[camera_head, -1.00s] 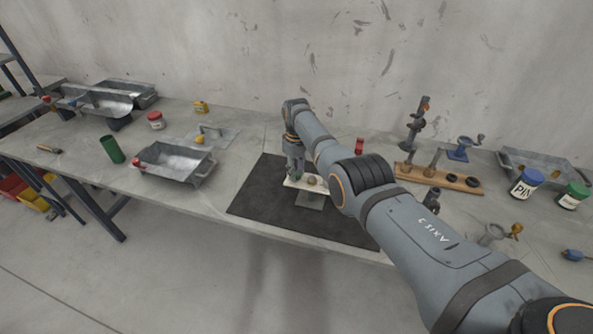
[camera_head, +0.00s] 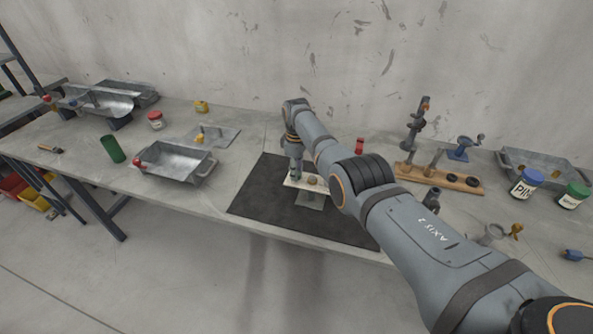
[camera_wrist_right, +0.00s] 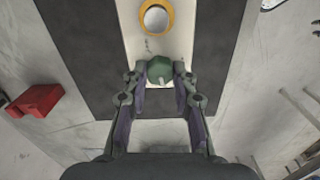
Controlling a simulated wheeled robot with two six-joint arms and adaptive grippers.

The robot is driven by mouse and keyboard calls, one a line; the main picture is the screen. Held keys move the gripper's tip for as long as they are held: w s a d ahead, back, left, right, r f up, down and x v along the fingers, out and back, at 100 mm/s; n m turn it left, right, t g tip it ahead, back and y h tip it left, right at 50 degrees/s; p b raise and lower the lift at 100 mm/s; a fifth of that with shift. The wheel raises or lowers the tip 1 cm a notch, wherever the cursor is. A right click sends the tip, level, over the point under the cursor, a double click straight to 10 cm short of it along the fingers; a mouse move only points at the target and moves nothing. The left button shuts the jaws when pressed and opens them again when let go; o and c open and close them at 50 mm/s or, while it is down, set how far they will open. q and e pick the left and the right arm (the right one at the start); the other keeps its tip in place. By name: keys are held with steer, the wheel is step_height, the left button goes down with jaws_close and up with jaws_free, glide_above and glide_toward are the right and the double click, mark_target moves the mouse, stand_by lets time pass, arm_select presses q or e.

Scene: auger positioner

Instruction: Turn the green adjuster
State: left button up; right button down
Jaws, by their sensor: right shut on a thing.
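The green adjuster (camera_wrist_right: 159,70) is a round green knob with a pale mark, on a white plate (camera_wrist_right: 132,25) in the right wrist view. My right gripper (camera_wrist_right: 159,77) is shut on it, one finger on each side. In the head view my right gripper (camera_head: 294,172) points down at the left end of the positioner's pale plate (camera_head: 307,184), where the fingers largely hide the adjuster. A yellow ring with a pale centre (camera_wrist_right: 156,17) is on the same plate, beyond the adjuster. My left gripper is not in view.
The positioner stands on a dark mat (camera_head: 258,205). A metal tray (camera_head: 175,160) and a green cup (camera_head: 112,149) are to the left. A wooden stand (camera_head: 440,177) is to the right. A red block (camera_wrist_right: 36,100) lies beside the mat.

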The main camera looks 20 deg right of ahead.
steer(key=c, duration=1.1)
jaws_free()
steer(key=shift+o, duration=0.2)
step_height(320, 180, up, 12)
